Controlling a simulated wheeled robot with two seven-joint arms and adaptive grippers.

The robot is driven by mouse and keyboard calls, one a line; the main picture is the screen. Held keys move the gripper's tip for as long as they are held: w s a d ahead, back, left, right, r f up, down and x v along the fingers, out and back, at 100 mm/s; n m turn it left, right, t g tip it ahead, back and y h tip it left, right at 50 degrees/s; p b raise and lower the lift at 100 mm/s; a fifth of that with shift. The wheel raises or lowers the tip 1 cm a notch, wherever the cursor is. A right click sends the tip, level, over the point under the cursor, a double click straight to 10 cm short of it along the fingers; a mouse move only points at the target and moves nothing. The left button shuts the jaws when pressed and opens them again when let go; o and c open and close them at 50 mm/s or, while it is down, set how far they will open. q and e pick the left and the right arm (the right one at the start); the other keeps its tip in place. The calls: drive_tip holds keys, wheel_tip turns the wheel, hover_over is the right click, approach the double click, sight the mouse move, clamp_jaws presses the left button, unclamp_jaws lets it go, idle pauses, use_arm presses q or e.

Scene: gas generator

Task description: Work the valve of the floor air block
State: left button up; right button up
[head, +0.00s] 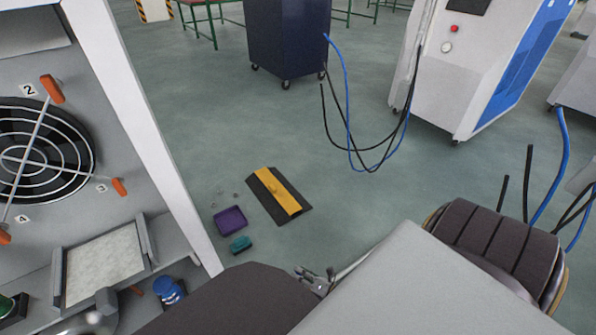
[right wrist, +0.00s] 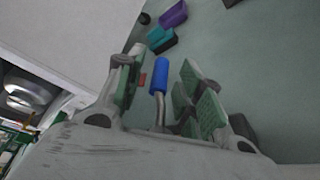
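A lever with a blue sleeve on a bent metal stem (right wrist: 159,78) shows in the right wrist view; I take it as the valve handle. It lies between the green-padded fingers of my right gripper (right wrist: 163,92), which are apart, with visible gaps beside the sleeve. The block under the lever is hidden by the gripper. In the head view my right gripper (head: 316,280) shows only in part, low over the floor beyond my arm, and the lever is hidden there. My left gripper is not in view.
A purple tray (head: 230,220), a teal block (head: 240,244) and a black and yellow plate (head: 268,196) lie on the floor. An open cabinet with a fan (head: 40,155) stands at left. Hoses hang by the white machine (head: 470,60).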

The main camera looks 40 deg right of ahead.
drive_tip(key=shift+x, duration=0.9)
clamp_jaws()
